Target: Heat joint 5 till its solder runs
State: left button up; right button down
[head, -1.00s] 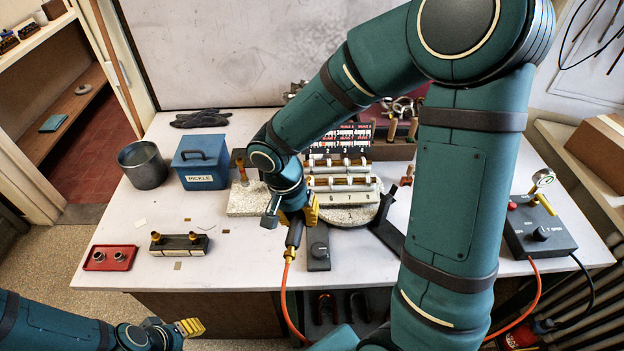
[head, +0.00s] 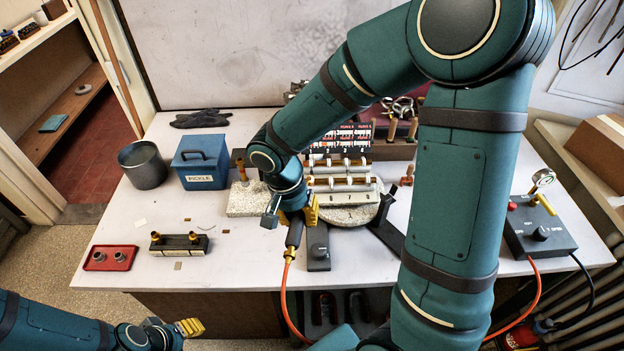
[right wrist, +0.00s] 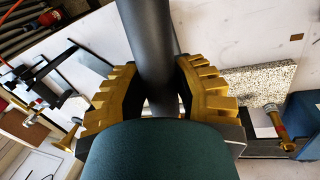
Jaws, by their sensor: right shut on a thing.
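My right gripper (head: 300,214) is shut on the dark torch handle (head: 294,234), which has an orange hose at its lower end. In the right wrist view, its yellow fingers (right wrist: 157,85) close around the torch's dark grey barrel (right wrist: 150,40). The torch tip and any flame are hidden. The numbered rack (head: 342,183) holds brass and silver tube joints in two rows, just right of the gripper. My right arm covers its left end, and I cannot make out joint 5 or its solder. My left gripper (head: 188,327) is low at left, away from the bench; its finger gap is unclear.
A blue pickle box (head: 200,163), a grey pot (head: 142,165), a red tray (head: 110,258) and a black block (head: 180,244) stand on the left. A pale speckled slab (head: 245,200) lies beside the gripper. A control box (head: 540,232) with a gauge is at right. The front left is mostly clear.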

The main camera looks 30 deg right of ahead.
jog(key=s+a+r+p, duration=0.1)
jog(key=r+p, duration=0.1)
jog(key=r, duration=0.1)
jog(key=s+a+r+p, duration=0.1)
jog(key=r+p, duration=0.1)
jog(key=r, duration=0.2)
jog(key=s+a+r+p, duration=0.1)
jog(key=r+p, duration=0.1)
jog(key=r, duration=0.2)
jog(key=shift+s+r+p, duration=0.2)
jog(key=shift+r+p, duration=0.05)
jog(key=shift+p, duration=0.05)
jog(key=shift+f, duration=0.1)
